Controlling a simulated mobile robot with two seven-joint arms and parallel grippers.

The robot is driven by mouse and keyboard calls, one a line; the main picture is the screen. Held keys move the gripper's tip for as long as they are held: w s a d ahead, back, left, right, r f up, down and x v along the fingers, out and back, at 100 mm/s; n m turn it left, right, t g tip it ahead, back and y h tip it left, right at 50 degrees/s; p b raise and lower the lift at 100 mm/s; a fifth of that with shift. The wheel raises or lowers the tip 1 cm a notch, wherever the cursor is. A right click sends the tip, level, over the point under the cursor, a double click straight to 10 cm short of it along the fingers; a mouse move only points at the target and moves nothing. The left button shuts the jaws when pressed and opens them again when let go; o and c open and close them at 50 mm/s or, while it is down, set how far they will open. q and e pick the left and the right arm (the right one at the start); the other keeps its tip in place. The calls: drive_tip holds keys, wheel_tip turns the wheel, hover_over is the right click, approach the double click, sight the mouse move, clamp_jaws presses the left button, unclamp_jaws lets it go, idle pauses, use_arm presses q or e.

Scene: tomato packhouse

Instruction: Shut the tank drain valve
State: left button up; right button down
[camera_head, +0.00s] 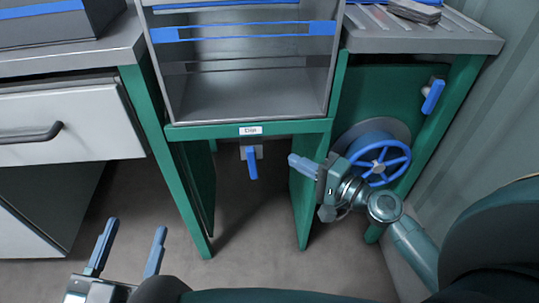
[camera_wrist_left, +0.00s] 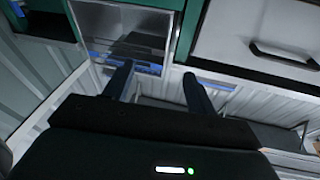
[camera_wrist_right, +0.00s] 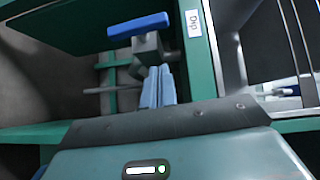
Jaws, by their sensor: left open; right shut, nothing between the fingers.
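A blue valve lever (camera_head: 251,163) on a grey mount hangs under the open metal tank (camera_head: 250,95), below a small white label (camera_head: 251,131). The lever (camera_wrist_right: 138,24) also shows in the right wrist view, on a grey body, at right angles to the label's text direction. In the right wrist view the closed fingers (camera_wrist_right: 157,72) appear just below the valve body; contact cannot be told. My left gripper (camera_head: 135,228) is open and empty, low at the left.
A blue handwheel (camera_head: 380,159) and another blue lever (camera_head: 433,95) are at the right, near my right arm. Green legs (camera_head: 305,205) flank the space under the tank. A white drawer (camera_head: 60,125) is at the left. Floor below the tank is clear.

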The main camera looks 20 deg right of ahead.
sight(252, 163)
use_arm(q)
drive_tip(key=shift+a+f+y+p, duration=0.25)
drive_tip(key=shift+y+p, duration=0.05)
drive_tip(key=shift+p, duration=0.3)
use_arm(e)
drive_tip(key=w+a, duration=0.4)
drive_tip(key=a, duration=0.1)
drive_tip(key=shift+w+a+f, duration=0.15)
drive_tip(key=shift+a+f, duration=0.1)
drive_tip(key=shift+a, duration=0.05)
